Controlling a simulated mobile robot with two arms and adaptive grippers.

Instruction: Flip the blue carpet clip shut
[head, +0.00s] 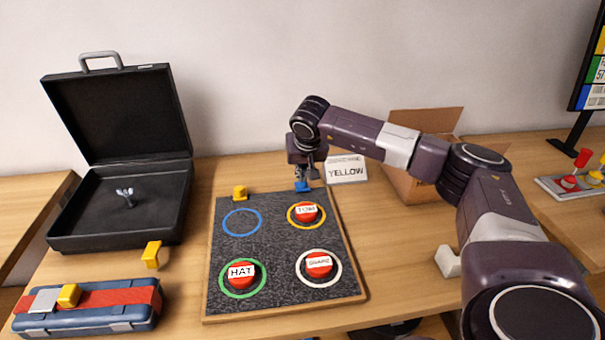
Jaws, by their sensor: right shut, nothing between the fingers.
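The blue carpet clip (302,186) sits at the back edge of the grey carpeted board (265,212), right of the middle. It is small and partly covered by my gripper, so I cannot tell whether its flap is up or down. My right gripper (305,178) points down right over the blue clip, with its fingers shut and nothing between them. I cannot tell whether the fingertips touch the clip. A yellow clip (240,192) sits at the board's back left corner. My left gripper is not in view.
Red buttons (241,272) with word labels sit in coloured rings on the board; the blue ring (241,223) is empty. A "YELLOW" card (346,169) and a cardboard box (425,116) stand behind. An open black case (120,160) and a blue toolbox (85,318) are left.

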